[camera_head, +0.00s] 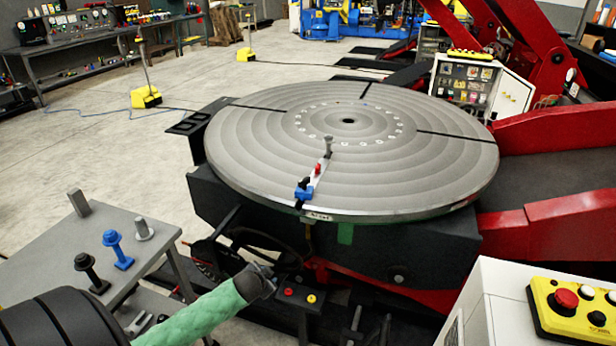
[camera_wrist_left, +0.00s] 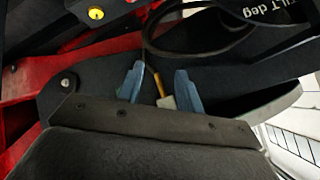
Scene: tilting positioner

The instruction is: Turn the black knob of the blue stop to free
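A blue stop (camera_head: 303,192) sits near the front rim of the round grey turntable (camera_head: 420,180), at the near end of a pale strip with a red part and an upright grey post. A small dark part on the blue stop may be its black knob; its setting is too small to read. My left gripper (camera_head: 266,279) is below and in front of the turntable rim, well apart from the stop. In the left wrist view its two blue fingers (camera_wrist_left: 159,85) are spread, with an orange and pale part seen between them, apparently behind. My right gripper is not in view.
A side table (camera_head: 40,240) at left holds black, blue and grey pegs. A dark handwheel (camera_head: 255,235) and a small box with red and yellow buttons (camera_head: 298,295) are close to my left gripper. A yellow button panel (camera_head: 575,308) stands at right. Red frame arms flank the turntable.

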